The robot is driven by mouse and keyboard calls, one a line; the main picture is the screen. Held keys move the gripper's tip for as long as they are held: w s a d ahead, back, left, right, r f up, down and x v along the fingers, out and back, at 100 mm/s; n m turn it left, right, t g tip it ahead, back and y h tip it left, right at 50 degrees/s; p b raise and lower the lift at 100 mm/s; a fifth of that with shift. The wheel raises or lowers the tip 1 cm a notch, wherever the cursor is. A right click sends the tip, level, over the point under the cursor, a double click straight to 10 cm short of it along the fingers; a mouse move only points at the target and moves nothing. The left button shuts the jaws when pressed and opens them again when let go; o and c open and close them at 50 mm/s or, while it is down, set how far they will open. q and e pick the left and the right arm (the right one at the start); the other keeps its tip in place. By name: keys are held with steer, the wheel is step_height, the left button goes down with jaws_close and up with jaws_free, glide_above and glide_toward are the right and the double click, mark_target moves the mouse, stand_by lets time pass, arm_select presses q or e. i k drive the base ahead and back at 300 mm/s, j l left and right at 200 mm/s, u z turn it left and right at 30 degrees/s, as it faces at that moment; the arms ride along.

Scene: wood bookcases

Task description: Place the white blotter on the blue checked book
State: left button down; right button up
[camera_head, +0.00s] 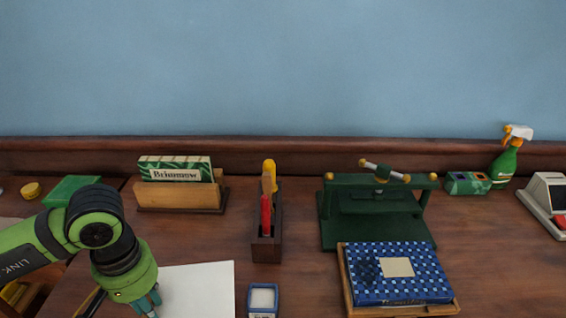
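A flat white sheet (205,287), which looks like the white blotter, lies on the wooden desk at the lower left of centre. Its near edge is cut off by the frame. The blue checked book (425,277) has a pale label on its cover and lies flat in a shallow wooden tray (405,311) at the lower right. My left gripper (148,304) points down at the sheet's left side and hides part of it. Its fingers look close together, but I cannot tell whether they hold anything or touch the sheet. My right gripper is not in view.
A small blue-rimmed box (263,312) stands between sheet and book. Behind are a card holder (180,195), a tool rack (266,245), a green press (345,230), a green box (467,183) and a spray bottle (504,165). Desk between rack and press is clear.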

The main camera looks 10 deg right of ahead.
mark_target(397, 268)
steer(key=l+z, duration=0.15)
steer(key=z, duration=0.35)
steer(key=l+z, duration=0.15)
steer(key=z, duration=0.3)
steer(key=l+z, duration=0.15)
steer(key=z, duration=0.35)
